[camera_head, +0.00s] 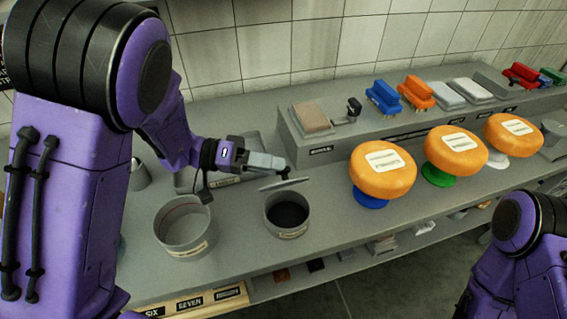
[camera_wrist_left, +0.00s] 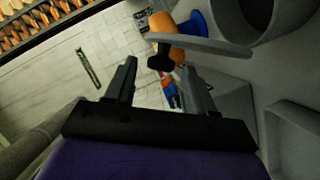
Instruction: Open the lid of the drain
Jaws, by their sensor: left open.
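The drain is a round grey pot (camera_head: 288,232) with a dark interior, in the middle of the counter. Its thin grey lid (camera_head: 296,183) shows nearly edge-on above the far rim, tilted, with the opening uncovered. The lid also shows in the left wrist view (camera_wrist_left: 215,45), with a black knob (camera_wrist_left: 160,60) on it. My left gripper (camera_head: 283,167) is open at the knob. In the wrist view the knob lies around the gap between the fingertips (camera_wrist_left: 158,66); I see no clear contact. My right gripper is out of view.
A larger open grey pot (camera_head: 182,243) stands left of the drain. Orange cheese wheels on coloured stands, such as one on a blue stand (camera_head: 383,175), are to the right. A raised shelf (camera_head: 335,152) with blocks runs behind.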

